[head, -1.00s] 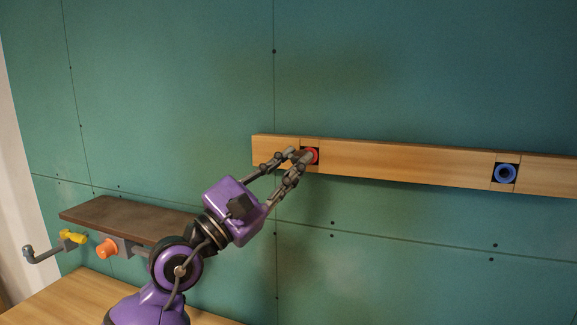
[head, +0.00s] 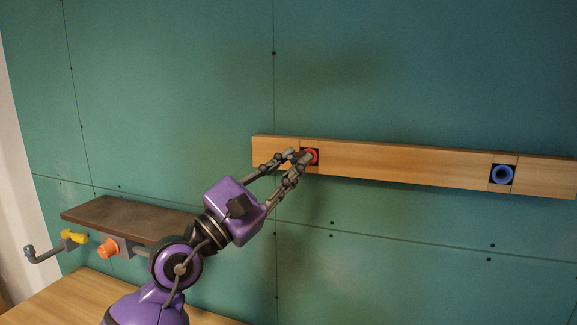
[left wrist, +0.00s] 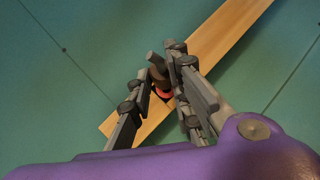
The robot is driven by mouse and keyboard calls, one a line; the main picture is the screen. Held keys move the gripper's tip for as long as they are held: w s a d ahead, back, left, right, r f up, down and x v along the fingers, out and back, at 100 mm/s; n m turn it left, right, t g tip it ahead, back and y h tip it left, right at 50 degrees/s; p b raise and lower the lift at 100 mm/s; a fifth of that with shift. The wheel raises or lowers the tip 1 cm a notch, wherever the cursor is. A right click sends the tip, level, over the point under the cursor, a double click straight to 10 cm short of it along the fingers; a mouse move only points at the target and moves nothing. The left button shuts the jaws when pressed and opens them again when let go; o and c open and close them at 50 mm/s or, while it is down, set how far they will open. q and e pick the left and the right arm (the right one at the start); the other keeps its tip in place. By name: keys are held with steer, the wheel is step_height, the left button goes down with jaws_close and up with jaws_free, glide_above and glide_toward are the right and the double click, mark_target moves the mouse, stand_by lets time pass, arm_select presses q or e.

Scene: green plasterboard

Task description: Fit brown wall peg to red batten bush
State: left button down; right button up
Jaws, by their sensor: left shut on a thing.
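My left gripper (head: 297,157) is shut on the brown wall peg at the left part of the wooden batten. The brown wall peg (left wrist: 157,68) shows between the fingers in the left wrist view, its far end at the red bush. The red batten bush (head: 313,156) sits in a dark square recess and is partly covered by the fingertips. A red rim (left wrist: 164,93) also shows beside the peg in the left wrist view. I cannot tell how deep the peg sits in the bush. My right gripper is not in view.
The wooden batten (head: 400,167) runs along the green wall, with a blue bush (head: 503,174) further right. A brown shelf (head: 130,218), a yellow piece (head: 74,236) and an orange knob (head: 108,249) are at the lower left. The wall above the batten is clear.

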arm_select(q)
steer(key=shift+w+f, duration=0.1)
steer(key=shift+w, duration=0.05)
stand_by(0.3)
steer(key=shift+w+d+f+b, duration=0.1)
steer(key=shift+w+d+b, duration=0.1)
steer(key=shift+w, duration=0.25)
steer(key=shift+w+d+f+b, duration=0.1)
steer(key=shift+w+d, duration=0.05)
steer(key=shift+w, duration=0.25)
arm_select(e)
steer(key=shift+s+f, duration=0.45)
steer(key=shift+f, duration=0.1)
arm_select(q)
steer(key=shift+s+r, duration=0.15)
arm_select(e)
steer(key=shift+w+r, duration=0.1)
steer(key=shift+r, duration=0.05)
arm_select(q)
steer(key=shift+s+a, duration=0.1)
steer(key=shift+s+a+r+p, duration=0.1)
steer(key=shift+s+a+p, duration=0.05)
steer(key=shift+s+p, duration=0.3)
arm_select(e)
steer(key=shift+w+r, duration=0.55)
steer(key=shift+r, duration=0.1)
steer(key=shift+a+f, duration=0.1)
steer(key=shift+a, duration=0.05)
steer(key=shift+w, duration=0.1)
